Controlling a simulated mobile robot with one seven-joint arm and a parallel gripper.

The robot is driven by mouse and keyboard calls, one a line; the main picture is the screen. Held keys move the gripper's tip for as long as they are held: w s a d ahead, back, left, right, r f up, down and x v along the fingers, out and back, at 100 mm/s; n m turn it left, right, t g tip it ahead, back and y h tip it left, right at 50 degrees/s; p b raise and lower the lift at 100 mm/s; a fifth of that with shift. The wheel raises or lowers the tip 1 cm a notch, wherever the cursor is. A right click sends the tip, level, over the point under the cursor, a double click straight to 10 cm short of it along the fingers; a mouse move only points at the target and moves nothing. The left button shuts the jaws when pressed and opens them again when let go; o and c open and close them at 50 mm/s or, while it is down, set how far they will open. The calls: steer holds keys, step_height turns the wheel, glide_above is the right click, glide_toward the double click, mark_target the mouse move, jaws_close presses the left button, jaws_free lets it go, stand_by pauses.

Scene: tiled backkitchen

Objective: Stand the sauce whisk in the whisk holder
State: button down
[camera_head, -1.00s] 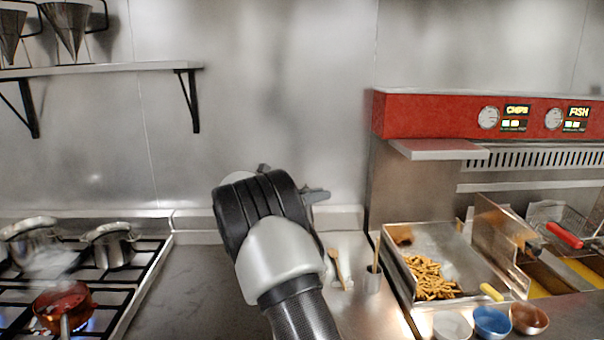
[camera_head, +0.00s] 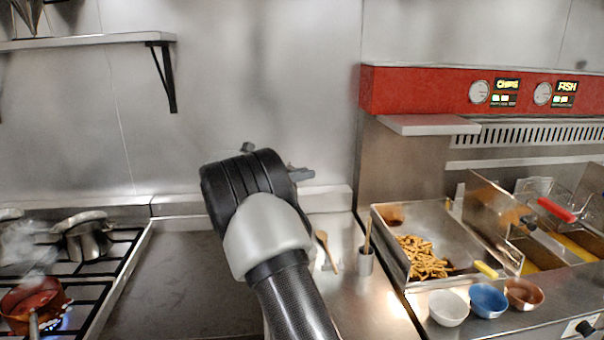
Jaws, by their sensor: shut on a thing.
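My arm's wrist (camera_head: 262,215) fills the lower middle of the view, above the counter. The fingers of my gripper are hidden behind it. A small grey part (camera_head: 300,174) juts out at the wrist's right side, and I cannot tell what it is. I cannot make out the sauce whisk anywhere. A small metal cup (camera_head: 366,263) stands upright on the counter to the right of my wrist, with a thin wooden stick (camera_head: 368,236) rising from it. I cannot tell whether this cup is the whisk holder.
A wooden spoon (camera_head: 327,250) lies left of the cup. The chip tray (camera_head: 385,232) and several bowls, one blue (camera_head: 488,300), are at the right. A stove (camera_head: 125,255) with a steaming red pan (camera_head: 35,302) is at the left. Bare counter (camera_head: 170,285) lies between stove and arm.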

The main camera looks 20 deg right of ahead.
steer(key=shift+f+b, duration=2.25)
steer(key=shift+f, duration=3)
steer(key=c, duration=1.6)
jaws_free()
steer(key=v, duration=1.7)
steer(key=shift+s+a+b, duration=0.1)
steer(key=shift+a+b, duration=0.1)
steer(key=shift+b, duration=0.15)
